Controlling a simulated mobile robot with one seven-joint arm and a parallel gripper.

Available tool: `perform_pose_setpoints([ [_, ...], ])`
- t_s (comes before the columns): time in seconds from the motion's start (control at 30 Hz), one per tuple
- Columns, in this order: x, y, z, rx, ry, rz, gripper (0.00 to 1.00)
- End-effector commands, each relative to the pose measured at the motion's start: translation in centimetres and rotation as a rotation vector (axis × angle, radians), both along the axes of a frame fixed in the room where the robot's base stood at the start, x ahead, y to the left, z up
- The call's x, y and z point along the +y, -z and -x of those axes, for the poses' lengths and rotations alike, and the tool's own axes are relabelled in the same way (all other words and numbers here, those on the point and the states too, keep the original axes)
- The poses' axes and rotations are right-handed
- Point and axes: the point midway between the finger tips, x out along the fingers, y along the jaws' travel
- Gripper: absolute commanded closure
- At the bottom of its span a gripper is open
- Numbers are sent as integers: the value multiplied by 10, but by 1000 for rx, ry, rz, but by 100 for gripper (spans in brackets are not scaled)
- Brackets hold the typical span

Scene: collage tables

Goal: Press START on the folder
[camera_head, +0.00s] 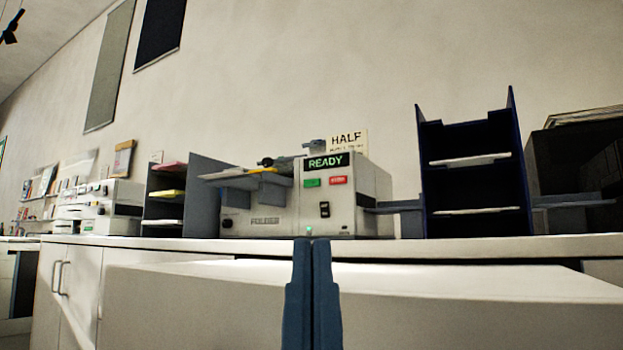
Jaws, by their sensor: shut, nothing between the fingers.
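The folder (265,221) is a pale machine on the counter, with a dark screen (325,162) that reads READY in green. Below the screen are a green button (312,183) and a red button (338,180); their small labels are too blurred to read. A black switch (324,209) sits lower on the same face. My gripper (312,243) is blue, points upward in the picture and is shut and empty. Its tips appear below the folder's front, in line with the green button, and look nearer to me than the machine; the exact gap is unclear.
The counter (440,247) has a bare front edge. A dark blue tray rack (434,180) stands right of the folder, a grey shelf rack (160,208) left of it. A sign reading HALF (347,140) stands behind. A pale surface (470,295) lies in front.

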Motion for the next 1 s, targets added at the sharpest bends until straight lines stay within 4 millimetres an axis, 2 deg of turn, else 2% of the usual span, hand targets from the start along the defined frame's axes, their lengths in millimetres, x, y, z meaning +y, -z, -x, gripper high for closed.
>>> perform_pose_setpoints([
  [0.03,0,-35,0,-1,0,0,100],
  [0.3,0,-128,0,-1,0,0,100],
  [0.43,0,-161,0,-1,0,0,100],
  [0.6,0,-177,0,-1,0,0,100],
  [1.0,0,-173,0,0,0,0,100],
])
